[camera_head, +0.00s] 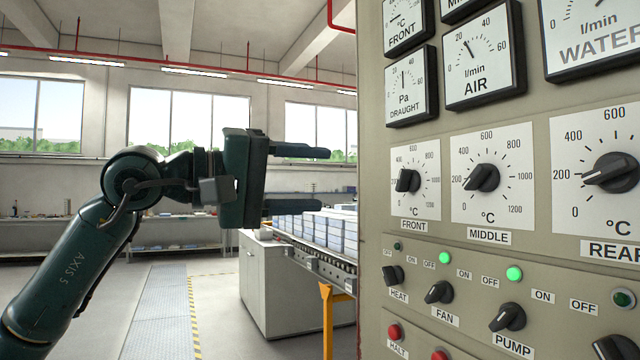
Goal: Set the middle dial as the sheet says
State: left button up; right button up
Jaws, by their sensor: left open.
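The middle dial (483,178) is a black knob on a white square scale marked up to 1200 °C, on the beige panel at right. Its bar tilts down to the left, its lower-left end on the side between 0 and 200; the exact reading is hard to tell. My left gripper (318,180) is open and empty, its two dark fingers pointing right toward the panel. It is left of the panel and well apart from the middle dial, at about the same height in the picture. No sheet is in view. My right gripper is not in view.
The front dial (408,181) and rear dial (610,172) flank the middle one. Gauges, including AIR (483,55), sit above. Below are the HEAT, FAN (439,292) and PUMP (507,317) switches and red buttons. A conveyor with pale blocks (335,228) runs behind my left gripper.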

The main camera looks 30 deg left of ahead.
aim_at(485, 177)
jog(key=k+j, duration=0.8)
jog(key=j, duration=0.1)
